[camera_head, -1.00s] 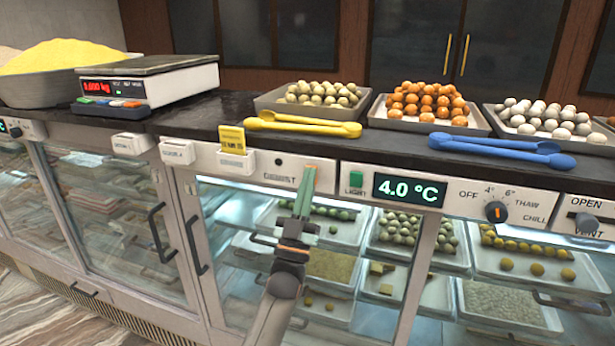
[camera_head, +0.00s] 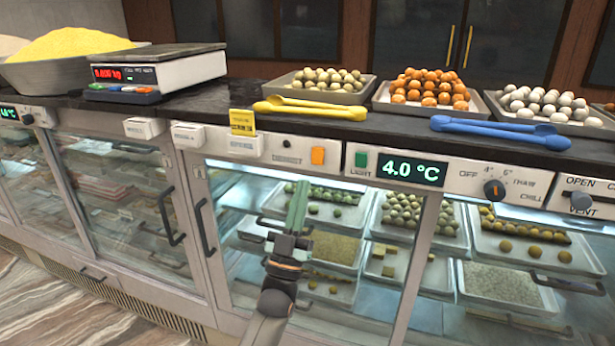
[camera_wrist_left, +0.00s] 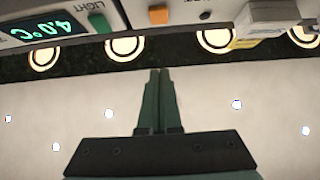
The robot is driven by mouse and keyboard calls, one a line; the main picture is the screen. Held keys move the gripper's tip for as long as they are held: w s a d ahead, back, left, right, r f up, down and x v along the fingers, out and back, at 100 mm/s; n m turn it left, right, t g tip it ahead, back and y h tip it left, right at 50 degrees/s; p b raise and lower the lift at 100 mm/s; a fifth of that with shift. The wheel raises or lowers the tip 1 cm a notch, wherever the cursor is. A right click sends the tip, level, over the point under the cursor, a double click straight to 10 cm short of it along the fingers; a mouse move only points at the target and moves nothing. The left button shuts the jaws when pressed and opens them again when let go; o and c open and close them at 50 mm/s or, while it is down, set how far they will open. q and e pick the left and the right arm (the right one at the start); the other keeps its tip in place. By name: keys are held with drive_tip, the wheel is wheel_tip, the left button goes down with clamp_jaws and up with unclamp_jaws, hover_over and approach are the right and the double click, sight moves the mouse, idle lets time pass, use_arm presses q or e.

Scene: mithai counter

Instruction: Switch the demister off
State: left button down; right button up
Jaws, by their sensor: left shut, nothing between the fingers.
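The demister switch (camera_head: 318,155) is a small orange rocker on the white control panel, right of a blurred label that seems to read "DEMIST" and a dark round dot (camera_head: 288,160). Whether it is on or off I cannot tell. It also shows in the left wrist view as an orange block (camera_wrist_left: 158,15) at the top. My left gripper (camera_head: 300,184), with green fingers, is shut and empty. Its tips sit below and slightly left of the switch, apart from it, in front of the glass. In the left wrist view its closed fingers (camera_wrist_left: 160,72) point toward the panel.
The green light switch (camera_head: 361,160), the 4.0 °C display (camera_head: 411,170) and the thermostat knob (camera_head: 494,189) lie to the right. A yellow card (camera_head: 242,122) stands in a white holder at left. Yellow tongs (camera_head: 310,110) lie on the counter above. Door handles (camera_head: 203,228) stick out.

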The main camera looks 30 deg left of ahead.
use_arm(q)
drive_tip(key=shift+s+d+f, duration=0.2)
drive_tip(key=shift+s+f, duration=0.4)
drive_tip(key=shift+s, duration=0.3)
drive_tip(key=shift+s+d+f, duration=0.2)
drive_tip(key=shift+s+f, duration=0.4)
drive_tip(key=shift+s, duration=0.3)
drive_tip(key=s+d+f+m+g+h+p, duration=0.1)
drive_tip(key=d+f+m+g+h, duration=0.2)
drive_tip(key=f, duration=0.6)
drive_tip(key=s+d+f+g+h+p, duration=0.1)
drive_tip(key=d+f+g+h, duration=0.3)
drive_tip(key=f, duration=0.5)
drive_tip(key=s+d+f+g+p, duration=0.1)
drive_tip(key=s+d+f+g, duration=0.3)
drive_tip(key=s+f, duration=0.4)
drive_tip(key=s+d+f+m+g+h+p, duration=0.1)
drive_tip(key=s+d+f+g, duration=0.3)
drive_tip(key=s+f+g, duration=0.3)
drive_tip(key=s+f, duration=0.1)
drive_tip(key=s, duration=0.2)
drive_tip(key=shift+s+f+m+h, duration=0.3)
